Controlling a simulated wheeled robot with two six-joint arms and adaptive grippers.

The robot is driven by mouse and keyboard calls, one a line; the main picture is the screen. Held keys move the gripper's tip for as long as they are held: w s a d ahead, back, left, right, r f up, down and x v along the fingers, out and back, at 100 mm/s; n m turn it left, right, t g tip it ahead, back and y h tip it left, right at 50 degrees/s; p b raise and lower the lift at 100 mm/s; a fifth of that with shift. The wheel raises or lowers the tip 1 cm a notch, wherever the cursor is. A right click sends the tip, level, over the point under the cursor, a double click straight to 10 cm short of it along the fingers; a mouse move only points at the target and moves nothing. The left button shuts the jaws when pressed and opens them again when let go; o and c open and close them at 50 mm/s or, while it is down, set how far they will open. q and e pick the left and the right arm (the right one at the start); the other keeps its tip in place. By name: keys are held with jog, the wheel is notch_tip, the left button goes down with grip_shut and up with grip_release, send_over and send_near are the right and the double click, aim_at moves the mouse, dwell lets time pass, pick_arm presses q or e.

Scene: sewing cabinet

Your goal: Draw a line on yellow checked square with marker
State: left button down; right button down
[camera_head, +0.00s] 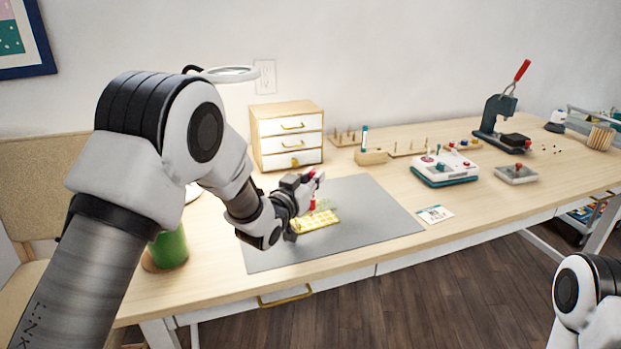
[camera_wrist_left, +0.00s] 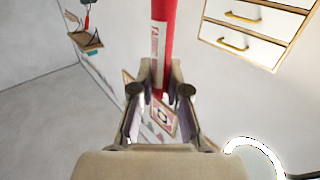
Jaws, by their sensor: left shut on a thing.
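The yellow checked square (camera_head: 316,221) lies flat on the grey mat (camera_head: 372,205) on the table. My left gripper (camera_head: 309,186) is just above the square's far side. It is shut on a red marker, and red shows above and below the fingers in the head view. In the left wrist view the red marker (camera_wrist_left: 161,40) stands between the two fingertips (camera_wrist_left: 160,88) and runs out of the top of the picture. The marker's tip is small and partly hidden, so I cannot tell whether it touches the square. My right gripper is not in view.
A small drawer cabinet (camera_head: 287,140) stands behind the mat. A wooden holder with a blue-capped marker (camera_head: 370,155), a white-and-teal device (camera_head: 444,168) and a press (camera_head: 498,125) stand further right. A green cup (camera_head: 169,249) is at left. The mat's right part is clear.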

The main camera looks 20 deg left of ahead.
pick_arm(q)
jog(key=shift+w+d, duration=1.1)
jog(key=shift+d, duration=0.15)
dwell(1.5)
jog(key=shift+r+p, duration=0.3)
jog(key=shift+p, duration=0.1)
jog(key=shift+f, duration=0.3)
dwell(1.0)
jog(key=shift+s+a, duration=1.6)
jog(key=shift+a, duration=0.25)
dwell(1.7)
